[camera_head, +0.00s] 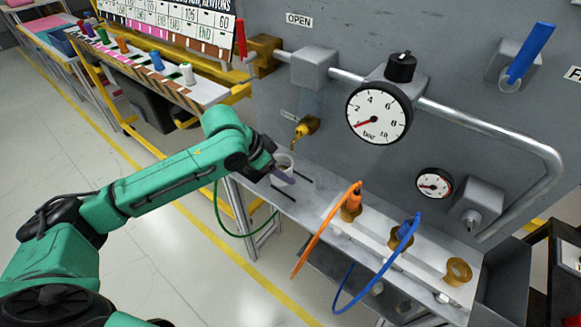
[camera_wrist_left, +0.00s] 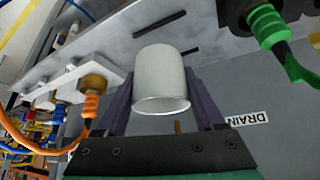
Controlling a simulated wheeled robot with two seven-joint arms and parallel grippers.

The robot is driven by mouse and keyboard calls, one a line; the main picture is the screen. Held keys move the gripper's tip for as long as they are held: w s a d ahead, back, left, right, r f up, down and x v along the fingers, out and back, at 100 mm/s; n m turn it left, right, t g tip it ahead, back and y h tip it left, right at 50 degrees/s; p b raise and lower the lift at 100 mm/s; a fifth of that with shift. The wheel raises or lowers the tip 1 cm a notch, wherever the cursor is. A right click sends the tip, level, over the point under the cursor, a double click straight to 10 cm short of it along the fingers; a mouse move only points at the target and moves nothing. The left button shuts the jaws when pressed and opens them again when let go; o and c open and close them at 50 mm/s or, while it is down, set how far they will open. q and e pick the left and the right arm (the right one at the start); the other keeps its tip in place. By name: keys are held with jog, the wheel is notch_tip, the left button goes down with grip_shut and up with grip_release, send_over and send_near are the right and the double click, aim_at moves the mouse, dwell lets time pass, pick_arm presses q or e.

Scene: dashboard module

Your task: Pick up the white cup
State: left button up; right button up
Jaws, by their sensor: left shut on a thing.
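The white cup (camera_head: 284,166) is at the left end of the grey shelf (camera_head: 315,200) in the head view, under a brass tap (camera_head: 306,127). My left gripper (camera_head: 281,174) is shut on the cup, with a finger across its near side. In the left wrist view the cup (camera_wrist_left: 161,82) sits between the two dark fingers of my left gripper (camera_wrist_left: 160,105). I cannot tell whether the cup's base touches the shelf. My right gripper is not in view.
A large gauge (camera_head: 378,113) and pipe are on the grey panel. Orange (camera_head: 355,190) and blue (camera_head: 408,231) hoses plug into fittings to the right. A green hose (camera_head: 218,212) hangs below the shelf. A rack with coloured spools (camera_head: 157,61) stands at the back left.

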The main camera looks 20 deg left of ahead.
pick_arm(q)
jog(key=s+a+p, duration=0.2)
jog(key=s+p, duration=0.1)
jog(key=s, duration=0.4)
jog(key=s+a+p, duration=0.3)
jog(key=s+p, duration=0.1)
jog(key=s, duration=0.3)
jog(key=shift+s+a, duration=0.25)
jog(key=shift+a, duration=0.05)
